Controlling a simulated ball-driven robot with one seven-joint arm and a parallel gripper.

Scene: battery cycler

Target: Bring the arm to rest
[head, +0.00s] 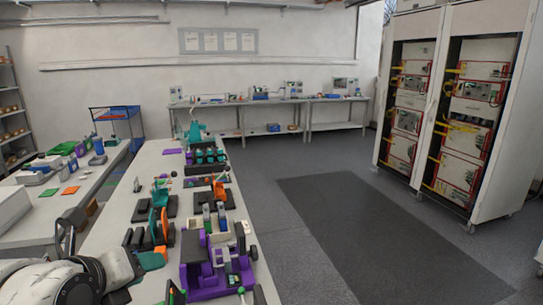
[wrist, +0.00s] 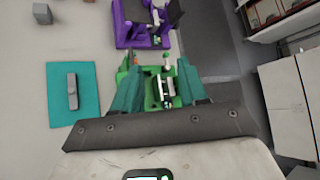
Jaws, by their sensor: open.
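My gripper (wrist: 160,67) shows in the wrist view with its two teal fingers apart. Nothing is held between them. Below and beyond the fingers is a green fixture (wrist: 152,98) with a pale metallic part on it; I cannot tell how far below it is. In the head view, white and dark links of my arm (head: 60,278) fill the lower left corner beside the workbench (head: 150,160). The gripper cannot be made out there.
In the wrist view, a purple fixture (wrist: 128,32) is beyond the fingers, and a teal mat (wrist: 60,110) with a grey block (wrist: 72,90) is at left. In the head view, the bench holds several fixtures, including a purple one (head: 205,278). Cabinets (head: 455,110) stand right; the floor (head: 350,215) between is clear.

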